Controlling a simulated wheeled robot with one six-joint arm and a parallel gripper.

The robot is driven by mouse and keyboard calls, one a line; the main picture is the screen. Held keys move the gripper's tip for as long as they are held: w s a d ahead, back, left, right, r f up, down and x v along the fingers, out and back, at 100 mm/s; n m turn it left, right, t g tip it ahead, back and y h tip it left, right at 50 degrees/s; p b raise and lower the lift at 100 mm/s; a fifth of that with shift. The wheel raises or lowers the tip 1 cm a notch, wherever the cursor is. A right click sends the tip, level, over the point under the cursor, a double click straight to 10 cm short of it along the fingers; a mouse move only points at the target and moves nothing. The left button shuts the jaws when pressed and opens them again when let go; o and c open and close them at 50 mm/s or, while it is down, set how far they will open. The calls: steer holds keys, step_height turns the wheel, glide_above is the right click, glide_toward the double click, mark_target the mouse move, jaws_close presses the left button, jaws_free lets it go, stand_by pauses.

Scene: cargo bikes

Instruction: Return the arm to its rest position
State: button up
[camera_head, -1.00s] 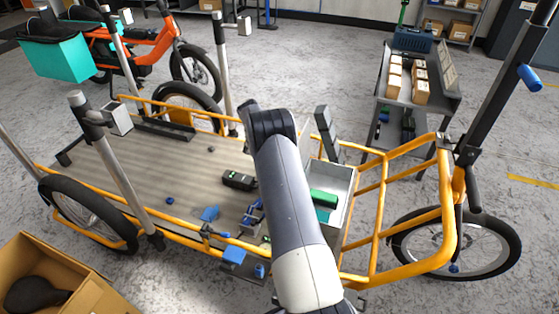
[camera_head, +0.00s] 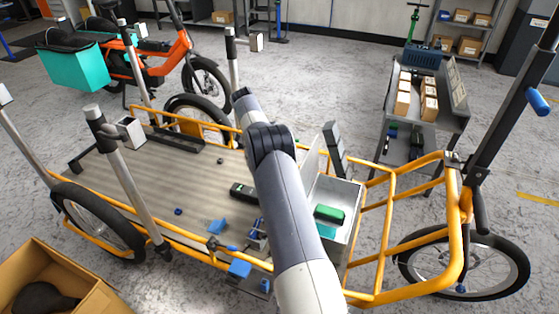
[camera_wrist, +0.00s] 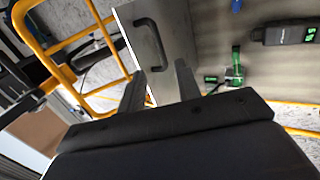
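My arm reaches up across the middle of the head view; its dark wrist end (camera_head: 242,97) is above the cargo bike's deck (camera_head: 140,180). My gripper's fingers are not distinguishable there. In the wrist view, my gripper (camera_wrist: 160,70) shows two dark fingers set apart, with nothing between them that I can see held. Beyond them is a grey metal panel with a dark handle (camera_wrist: 150,42); its distance from the fingers is unclear. In the head view, a grey metal box (camera_head: 340,242) stands open on the bike, with a green object (camera_head: 328,213) inside.
Yellow frame rails (camera_head: 385,235) and upright posts (camera_head: 125,180) surround the deck. A dark device (camera_head: 241,191) and small blue parts (camera_head: 217,226) lie on it. A cardboard box (camera_head: 90,300) is lower left; a cart with cartons (camera_head: 404,95) stands back right.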

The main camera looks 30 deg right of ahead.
steer(key=shift+w+a+r, duration=0.1)
steer(key=shift+r, duration=0.15)
steer(key=b+x, duration=0.1)
steer(key=x, duration=0.9)
steer(key=shift+f+b, duration=0.3)
steer(key=shift+b, duration=0.1)
